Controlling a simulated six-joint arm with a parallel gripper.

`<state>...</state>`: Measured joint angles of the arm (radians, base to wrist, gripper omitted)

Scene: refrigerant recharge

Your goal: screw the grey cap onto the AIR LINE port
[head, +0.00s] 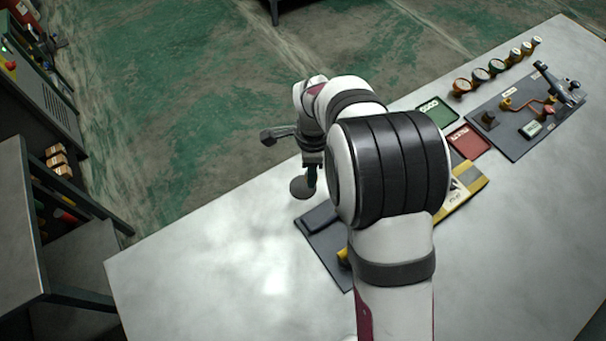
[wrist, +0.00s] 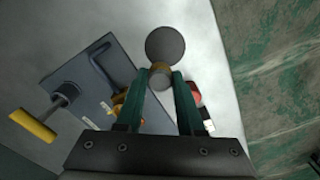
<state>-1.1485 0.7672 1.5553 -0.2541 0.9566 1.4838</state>
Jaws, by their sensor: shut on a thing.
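My gripper (head: 312,168) is shut on the grey cap (head: 303,188), which hangs below the fingers over the table beside the dark plate. In the wrist view the cap (wrist: 165,44) shows as a round grey disc just beyond the fingertips (wrist: 160,82), with a brass-coloured part between them. A grey-blue plate (wrist: 62,78) with brass-yellow fittings (wrist: 119,104) lies to the left in that view, apart from the cap. I cannot read any AIR LINE label, and my arm hides part of the table, so I cannot tell which fitting is that port.
A yellow-handled tool (wrist: 35,125) stands at the plate's edge. In the head view a green tray (head: 436,110), a red tray (head: 469,143), several gauges (head: 497,67) and another plate with pipework (head: 515,142) lie right of my arm. The table's left part (head: 210,255) is clear.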

